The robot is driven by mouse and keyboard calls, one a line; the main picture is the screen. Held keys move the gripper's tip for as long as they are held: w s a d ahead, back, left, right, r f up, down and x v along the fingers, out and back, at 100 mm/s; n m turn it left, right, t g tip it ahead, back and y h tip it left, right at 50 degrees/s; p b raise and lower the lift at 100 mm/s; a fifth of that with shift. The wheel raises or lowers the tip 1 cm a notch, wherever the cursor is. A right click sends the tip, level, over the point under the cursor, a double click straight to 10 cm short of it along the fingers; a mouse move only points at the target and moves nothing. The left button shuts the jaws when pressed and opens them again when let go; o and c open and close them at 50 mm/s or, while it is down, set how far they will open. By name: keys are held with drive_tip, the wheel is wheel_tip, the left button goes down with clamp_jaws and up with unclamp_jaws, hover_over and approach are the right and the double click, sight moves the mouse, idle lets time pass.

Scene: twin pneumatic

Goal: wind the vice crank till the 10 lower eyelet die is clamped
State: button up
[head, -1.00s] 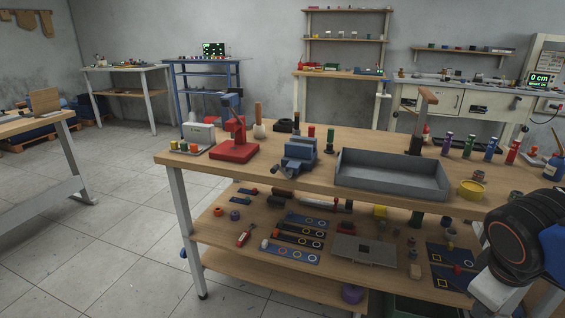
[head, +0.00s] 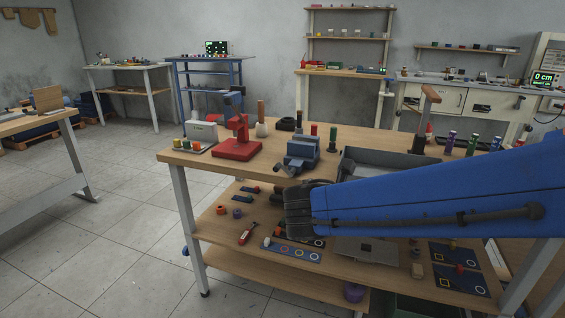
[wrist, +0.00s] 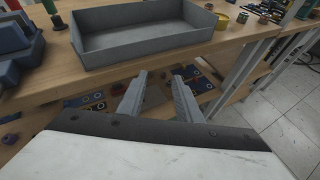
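The blue vice (head: 303,152) stands on the bench top near its front edge, left of the grey tray. Its dark crank (head: 287,169) shows at the front of the vice, just above my dark wrist joint. In the wrist view the blue vice (wrist: 10,38) is cut off at the left edge. I cannot make out an eyelet die in the vice jaws. My gripper (wrist: 160,74) has its two grey fingers apart with nothing between them. It points at the bench's front edge below the tray, to the right of the vice.
The grey tray (wrist: 150,40) lies right ahead of my gripper. A red press (head: 236,147) stands left of the vice, and a dark green cylinder (head: 333,139) behind it. The lower shelf (head: 215,225) holds dark mats and small parts. Floor at left is clear.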

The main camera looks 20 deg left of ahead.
drive_tip(key=s+a+r+n+t+y, duration=0.15)
drive_tip(key=a+n+t, duration=0.35)
drive_tip(key=a, duration=0.9)
drive_tip(key=n+t+y, duration=0.2)
drive_tip(key=n+y, duration=0.2)
drive_tip(key=n, duration=0.3)
approach(279, 164)
drive_tip(key=w, duration=1.3)
drive_tip(key=shift+d+f, duration=0.25)
drive_tip(key=shift+d, duration=0.05)
clamp_jaws()
